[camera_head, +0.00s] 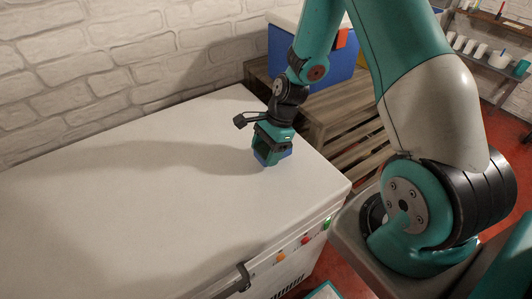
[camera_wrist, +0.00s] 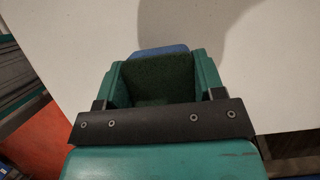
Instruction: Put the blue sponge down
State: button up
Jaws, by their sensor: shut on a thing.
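My gripper (camera_head: 272,146) is over the right part of the white chest freezer's top (camera_head: 150,180), pointing down. It is shut on the blue sponge (camera_head: 270,160), whose blue lower part shows just beneath the fingers in the head view. In the wrist view the sponge (camera_wrist: 160,51) shows a blue far edge and a dark green face between the two fingers of the gripper (camera_wrist: 153,80). The sponge is at or just above the white surface; I cannot tell whether it touches. Most of the sponge is hidden by the fingers.
The freezer top is clear to the left. Its front edge has a black latch (camera_head: 238,281) and coloured buttons (camera_head: 304,240). A wooden crate (camera_head: 345,125) with a blue cooler (camera_head: 335,70) stands behind. A white brick wall (camera_head: 90,60) borders the far side.

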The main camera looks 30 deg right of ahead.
jog(key=shift+f, duration=0.75)
jog(key=o, duration=1)
jog(key=shift+f, duration=0.1)
jog(key=shift+o, duration=0.2)
jog(key=b+v, duration=0.1)
jog(key=v, duration=1)
jog(key=shift+r, duration=0.35)
jog(key=s+a+r+n, duration=0.8)
jog(key=a+r+n, duration=0.4)
jog(key=a+n, duration=0.15)
jog(key=s+a+r+n, duration=0.4)
jog(key=s+a+n, duration=0.1)
jog(key=s+n, duration=0.6)
jog(key=shift+n, duration=0.35)
